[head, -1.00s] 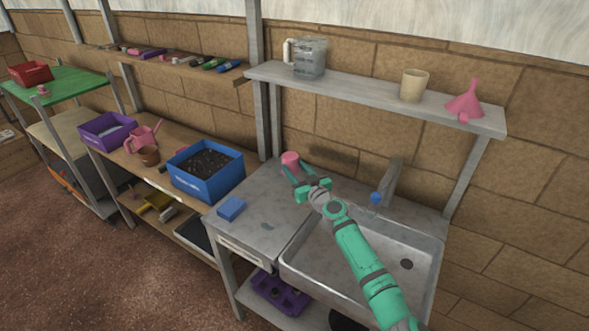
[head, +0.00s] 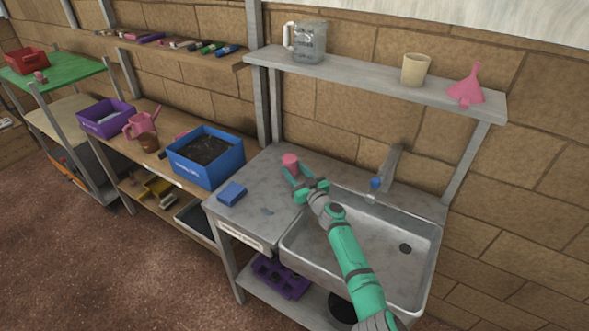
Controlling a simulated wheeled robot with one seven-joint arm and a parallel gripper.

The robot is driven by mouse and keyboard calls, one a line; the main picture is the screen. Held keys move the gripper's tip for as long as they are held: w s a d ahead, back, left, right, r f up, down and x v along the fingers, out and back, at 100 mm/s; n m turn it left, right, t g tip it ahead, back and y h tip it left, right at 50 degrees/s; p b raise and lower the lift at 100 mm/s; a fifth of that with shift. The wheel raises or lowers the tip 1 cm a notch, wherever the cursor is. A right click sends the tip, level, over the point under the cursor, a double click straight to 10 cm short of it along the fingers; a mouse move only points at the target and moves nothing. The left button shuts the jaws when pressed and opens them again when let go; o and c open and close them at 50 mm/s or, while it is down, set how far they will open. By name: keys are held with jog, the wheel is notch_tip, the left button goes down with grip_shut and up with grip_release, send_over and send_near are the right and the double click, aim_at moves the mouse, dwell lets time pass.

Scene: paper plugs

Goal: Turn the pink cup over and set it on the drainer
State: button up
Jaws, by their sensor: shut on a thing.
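The pink cup (head: 290,159) is small in the head view, at the back of the grey metal drainer (head: 255,205) left of the sink. My gripper (head: 291,171) is shut on the pink cup, reaching in from the right. Its fingers and wrist hide part of the cup's lower side. The cup looks roughly upright, but I cannot tell which end is its mouth. I also cannot tell whether it touches the drainer.
A blue block (head: 232,193) lies on the drainer's left side. The sink (head: 385,245) and tap (head: 388,170) are right of the gripper. A shelf (head: 365,82) above holds a jug (head: 306,42), a beige cup (head: 415,69) and a pink funnel (head: 467,88).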

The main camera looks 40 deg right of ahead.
jog(key=shift+f, duration=0.55)
dwell(0.4)
jog(key=o, duration=1.2)
jog(key=shift+r, duration=0.65)
jog(key=shift+s+a+r, duration=1.25)
jog(key=shift+s+r, duration=0.7)
jog(key=shift+s+a+r, duration=1.25)
jog(key=shift+s+r, duration=0.7)
jog(key=shift+s+a+r, duration=1.25)
jog(key=shift+s+r, duration=0.7)
